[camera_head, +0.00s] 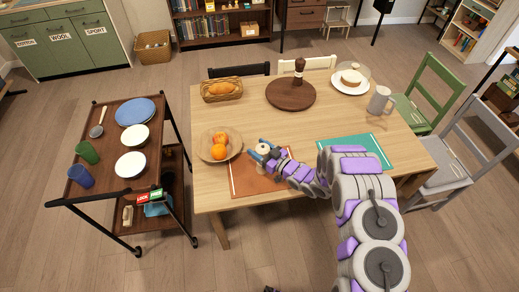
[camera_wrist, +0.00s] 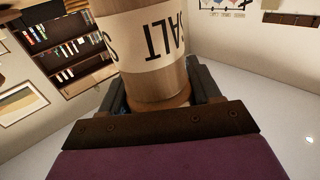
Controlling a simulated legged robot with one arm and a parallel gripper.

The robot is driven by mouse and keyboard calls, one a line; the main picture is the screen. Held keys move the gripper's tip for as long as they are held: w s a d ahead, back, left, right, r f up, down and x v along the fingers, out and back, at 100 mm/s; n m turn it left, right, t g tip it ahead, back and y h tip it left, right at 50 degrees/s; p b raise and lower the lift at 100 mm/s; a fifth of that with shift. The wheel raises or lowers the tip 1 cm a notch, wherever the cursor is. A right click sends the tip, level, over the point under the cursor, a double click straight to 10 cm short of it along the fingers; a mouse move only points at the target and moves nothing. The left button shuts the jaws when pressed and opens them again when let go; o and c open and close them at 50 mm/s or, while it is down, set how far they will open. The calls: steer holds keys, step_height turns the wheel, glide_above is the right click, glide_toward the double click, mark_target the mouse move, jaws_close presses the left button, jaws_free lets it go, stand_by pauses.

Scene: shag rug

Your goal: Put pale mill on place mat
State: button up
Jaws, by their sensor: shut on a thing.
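The pale mill (camera_wrist: 158,84), light wood with a cream band reading SALT upside down, fills the middle of the wrist view. My gripper (camera_head: 266,153) is shut on it, with a dark finger on each side. In the head view my gripper is over the back part of the rust-brown place mat (camera_head: 241,184), on the left front of the table. The mill is mostly hidden there by the gripper, and I cannot tell whether it touches the mat. A teal place mat (camera_head: 372,146) lies at the right front, partly behind my arm.
A bowl (camera_head: 205,153) with oranges stands just left of my gripper. A dark mill (camera_head: 299,68) stands on a round board (camera_head: 284,98) at the back. A bread basket (camera_head: 221,91), a cake plate (camera_head: 350,88) and a grey pitcher (camera_head: 379,100) are also on the table. The table's middle is clear.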

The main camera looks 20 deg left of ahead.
steer(key=shift+a, duration=0.15)
steer(key=o, duration=1.5)
steer(key=shift+d, duration=0.2)
steer(key=p+v, duration=0.1)
steer(key=v, duration=1.1)
